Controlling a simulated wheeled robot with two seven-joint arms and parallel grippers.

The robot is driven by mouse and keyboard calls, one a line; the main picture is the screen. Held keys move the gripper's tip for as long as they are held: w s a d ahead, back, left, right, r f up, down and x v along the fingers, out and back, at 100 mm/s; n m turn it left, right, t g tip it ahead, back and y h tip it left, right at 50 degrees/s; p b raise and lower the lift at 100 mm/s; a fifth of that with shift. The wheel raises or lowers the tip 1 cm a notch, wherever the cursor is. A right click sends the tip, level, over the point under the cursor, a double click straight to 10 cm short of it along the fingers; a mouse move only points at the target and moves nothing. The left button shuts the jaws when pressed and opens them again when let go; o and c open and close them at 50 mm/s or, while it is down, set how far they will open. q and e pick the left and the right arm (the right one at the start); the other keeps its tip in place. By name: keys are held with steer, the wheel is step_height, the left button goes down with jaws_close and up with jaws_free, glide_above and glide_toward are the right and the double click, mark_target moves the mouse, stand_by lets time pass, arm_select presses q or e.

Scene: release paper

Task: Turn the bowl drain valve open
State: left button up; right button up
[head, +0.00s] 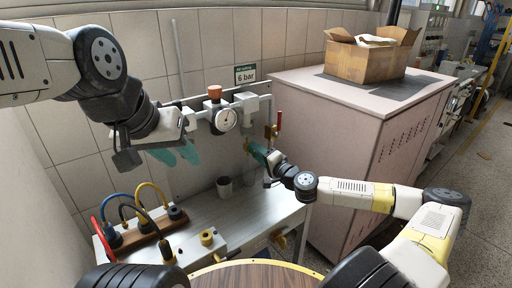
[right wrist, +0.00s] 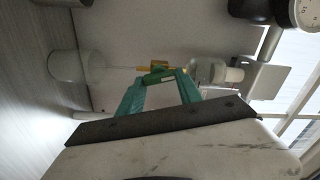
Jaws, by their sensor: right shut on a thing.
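My right gripper (head: 250,146) reaches in to the wall-mounted air unit. In the right wrist view its teal fingers (right wrist: 160,80) are shut on a small green lever with a yellow fitting (right wrist: 146,68), which appears to be the drain valve. A pale, translucent bowl (right wrist: 205,72) lies just right of the fingertips in that view. In the head view the valve is largely hidden at the fingertips. My left gripper (head: 177,153) hangs left of the pressure gauge (head: 226,119), its teal fingers apart and nothing visible between them.
A red knob (head: 214,91) tops the air unit. A red-handled valve (head: 278,121) stands close above my right wrist. A cup (head: 224,187) sits on the bench below. Coloured hoses (head: 151,195) stand at left. A pink cabinet (head: 345,140) bearing a cardboard box (head: 368,58) bounds the right.

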steer(key=shift+f+m, duration=0.15)
steer(key=shift+m, duration=1.45)
steer(key=o, duration=1.4)
steer(key=v, duration=0.8)
steer(key=shift+w, duration=0.1)
